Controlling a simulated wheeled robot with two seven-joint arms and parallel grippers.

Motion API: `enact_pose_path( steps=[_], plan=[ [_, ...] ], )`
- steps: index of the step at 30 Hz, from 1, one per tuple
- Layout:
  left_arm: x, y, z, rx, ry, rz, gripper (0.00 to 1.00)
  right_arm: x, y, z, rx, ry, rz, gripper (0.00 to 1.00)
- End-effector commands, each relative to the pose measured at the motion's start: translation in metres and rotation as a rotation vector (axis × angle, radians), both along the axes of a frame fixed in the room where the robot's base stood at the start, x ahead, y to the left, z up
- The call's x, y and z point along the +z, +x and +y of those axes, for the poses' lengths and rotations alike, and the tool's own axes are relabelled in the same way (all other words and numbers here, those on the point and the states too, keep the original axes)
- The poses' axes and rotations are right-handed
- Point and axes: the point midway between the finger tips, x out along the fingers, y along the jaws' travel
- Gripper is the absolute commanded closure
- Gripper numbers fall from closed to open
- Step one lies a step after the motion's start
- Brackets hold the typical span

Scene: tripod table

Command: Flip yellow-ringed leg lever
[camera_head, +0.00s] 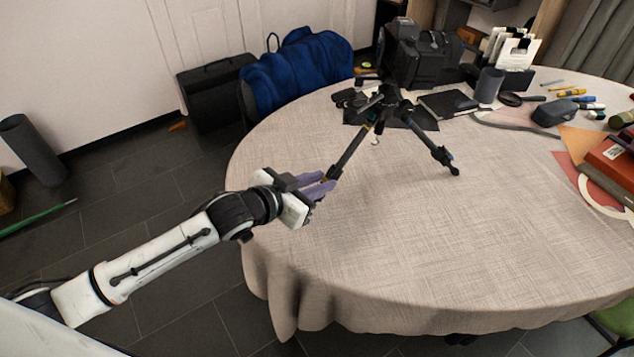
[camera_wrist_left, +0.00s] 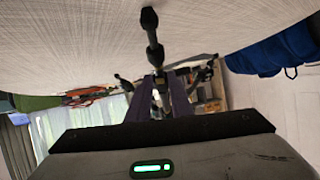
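A black tripod (camera_head: 385,103) stands on the round table with its legs spread. Its near-left leg (camera_head: 350,150) slopes down toward my left gripper and has a small yellowish mark near its top; the lever itself is too small to make out. Another leg (camera_head: 432,143) reaches to the right. My left gripper (camera_head: 328,187) has purple fingers at the lower end of the near-left leg; I cannot tell if they touch it. In the left wrist view, the fingers (camera_wrist_left: 160,100) are apart, with tripod parts (camera_wrist_left: 154,45) showing beyond and between them. My right gripper is out of view.
A camera bag (camera_head: 425,55), a notebook (camera_head: 448,103) and a dark cup (camera_head: 488,85) stand behind. A blue jacket (camera_head: 300,70) hangs beyond the left edge.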

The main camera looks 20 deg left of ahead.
Motion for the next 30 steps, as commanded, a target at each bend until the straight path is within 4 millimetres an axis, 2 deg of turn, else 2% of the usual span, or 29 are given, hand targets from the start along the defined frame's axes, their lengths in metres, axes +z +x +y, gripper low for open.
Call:
enact_pose_path(
  steps=[2,6,19,30],
  plan=[
    [0.000,0.000,0.000,0.000,0.000,0.000,0.80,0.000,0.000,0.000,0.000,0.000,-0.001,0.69],
    [0.000,0.000,0.000,0.000,0.000,0.000,0.97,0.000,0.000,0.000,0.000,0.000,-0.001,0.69],
    [0.001,0.000,0.000,0.000,-0.001,0.000,0.97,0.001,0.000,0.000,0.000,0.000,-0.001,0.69],
    [0.008,-0.003,0.001,0.000,-0.001,-0.001,0.97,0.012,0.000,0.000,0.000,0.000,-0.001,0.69]
  ],
)
